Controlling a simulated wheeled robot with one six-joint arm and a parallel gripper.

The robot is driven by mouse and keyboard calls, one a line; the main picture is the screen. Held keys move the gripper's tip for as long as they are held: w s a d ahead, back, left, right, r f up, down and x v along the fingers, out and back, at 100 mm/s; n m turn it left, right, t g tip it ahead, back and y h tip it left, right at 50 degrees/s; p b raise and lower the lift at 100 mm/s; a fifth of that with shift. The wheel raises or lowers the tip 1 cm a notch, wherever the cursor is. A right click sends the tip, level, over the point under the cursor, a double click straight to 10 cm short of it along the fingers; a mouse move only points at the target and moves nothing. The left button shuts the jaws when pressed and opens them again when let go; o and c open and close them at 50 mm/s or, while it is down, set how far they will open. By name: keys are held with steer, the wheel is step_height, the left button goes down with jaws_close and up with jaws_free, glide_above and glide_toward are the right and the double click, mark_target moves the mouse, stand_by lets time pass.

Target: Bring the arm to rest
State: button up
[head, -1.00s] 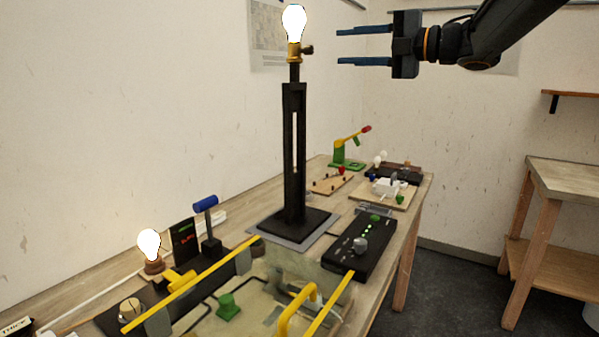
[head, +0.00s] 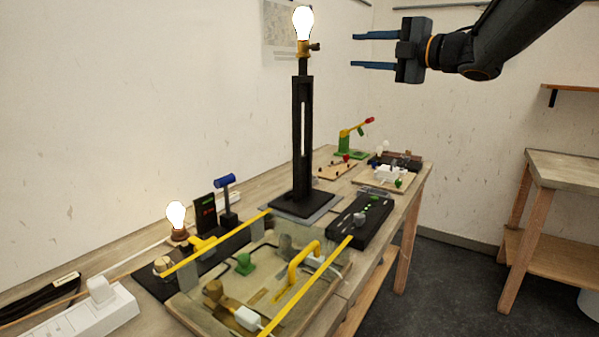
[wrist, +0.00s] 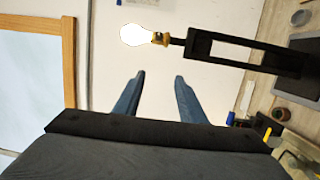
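My gripper (head: 372,50) is open and empty, raised high above the table to the right of the tall lamp. Its two blue fingers also show in the wrist view (wrist: 159,97), well apart with nothing between them. The tall black lamp (head: 303,140) stands upright on the workbench, and its bulb (head: 303,22) at the top is lit. The gripper is apart from the lamp and bulb. In the wrist view the lit bulb (wrist: 138,35) and the black lamp post (wrist: 238,52) lie beyond the fingertips.
A smaller lit bulb (head: 176,214) sits on a board at the left. A clear panel with a yellow handle (head: 303,260), a black control box (head: 360,222), a white power strip (head: 92,316) and a green-yellow lever (head: 351,136) are on the bench. A wooden shelf unit (head: 560,180) stands right.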

steer(key=s+d+f+m+h, duration=0.1)
steer(key=d+f+m+h, duration=0.25)
steer(key=f+m, duration=0.4)
steer(key=s+d+f+m+g+h, duration=0.1)
steer(key=s+d+f+m+h, duration=0.3)
steer(key=f, duration=0.7)
steer(key=w+d+f+m+h, duration=0.1)
steer(key=d+f+m+h, duration=0.1)
steer(key=f+m+h, duration=0.45)
steer(key=s+a+f+m+g, duration=0.1)
steer(key=s+f+m+g, duration=0.2)
steer(key=s+f, duration=0.4)
steer(key=s+a+f+m+g, duration=0.2)
steer(key=s+f+g, duration=0.3)
steer(key=s, duration=0.8)
steer(key=s+a+f+m+g+y, duration=0.1)
steer(key=s+a+f+m+g, duration=0.1)
steer(key=s+f, duration=0.9)
steer(key=shift+m+g, duration=0.9)
steer(key=shift+m, duration=0.1)
steer(key=shift+w+a, duration=0.1)
